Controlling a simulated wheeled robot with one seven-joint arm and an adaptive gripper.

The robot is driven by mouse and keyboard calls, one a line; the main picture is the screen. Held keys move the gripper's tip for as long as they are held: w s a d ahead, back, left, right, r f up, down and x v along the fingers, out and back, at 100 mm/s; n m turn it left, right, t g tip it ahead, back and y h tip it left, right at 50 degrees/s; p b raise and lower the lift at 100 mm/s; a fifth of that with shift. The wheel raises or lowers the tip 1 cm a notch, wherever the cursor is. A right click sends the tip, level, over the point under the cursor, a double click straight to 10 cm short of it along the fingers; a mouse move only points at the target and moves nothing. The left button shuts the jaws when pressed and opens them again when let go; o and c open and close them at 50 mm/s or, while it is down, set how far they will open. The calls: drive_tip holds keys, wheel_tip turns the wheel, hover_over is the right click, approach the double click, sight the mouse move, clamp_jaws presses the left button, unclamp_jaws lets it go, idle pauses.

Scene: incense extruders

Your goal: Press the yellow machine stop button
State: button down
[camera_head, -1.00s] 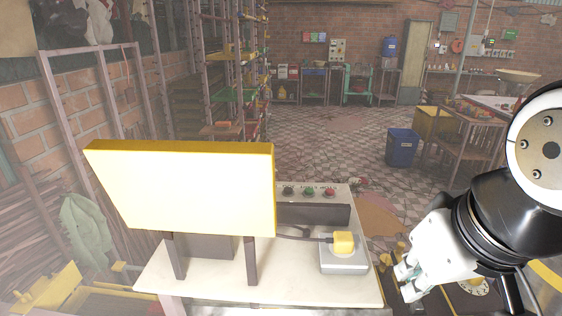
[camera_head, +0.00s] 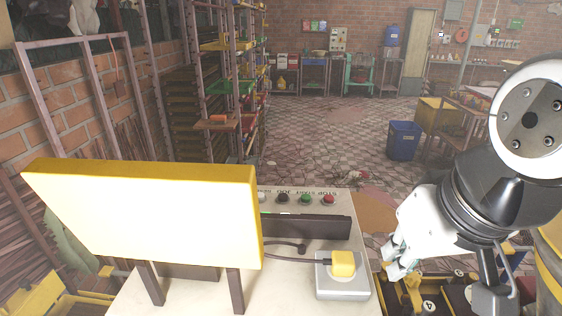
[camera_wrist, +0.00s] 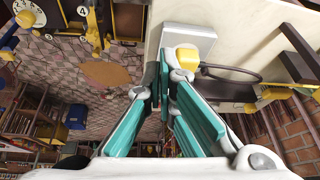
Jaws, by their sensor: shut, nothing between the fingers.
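The yellow machine has a large yellow panel (camera_head: 150,215) on dark legs over a cream worktop (camera_head: 205,295). At its back edge is a row of small buttons with faint lettering: a red button (camera_head: 328,199), a green button (camera_head: 305,199), a black one (camera_head: 283,198) and a pale one. A yellow block (camera_head: 342,264) sits on a grey box (camera_head: 341,286) with a cable. The yellow block also shows in the wrist view (camera_wrist: 187,56), just beyond my fingertips. My gripper (camera_head: 391,262) is shut and empty, right of the grey box, apart from the buttons.
A dark bar (camera_head: 306,226) lies between the buttons and the grey box. Yellow machine parts (camera_head: 415,290) stand below my gripper. A blue bin (camera_head: 403,140) and a shelf rack (camera_head: 222,95) stand farther back. The tiled floor between them is mostly clear.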

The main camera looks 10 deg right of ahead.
drive_tip(key=w+a+r+m+y+p, duration=0.35)
drive_tip(key=w+a+r+m, duration=0.2)
drive_tip(key=w+m, duration=0.35)
drive_tip(key=m+t+p, duration=0.4)
drive_tip(key=m+p, duration=0.7)
drive_tip(key=m, duration=1.9)
hover_over(332, 197)
wheel_tip(332, 197, down, 3)
drive_tip(key=shift+w+f+m, duration=0.1)
drive_tip(key=shift+f+m, duration=0.2)
drive_tip(key=shift+f, duration=0.15)
wheel_tip(332, 197, down, 7)
drive_tip(key=b, duration=0.3)
drive_tip(key=shift+w+r, duration=0.1)
drive_tip(key=shift+f+b, duration=0.55)
drive_tip(key=shift+f, duration=0.45)
drive_tip(key=shift+f, duration=0.1)
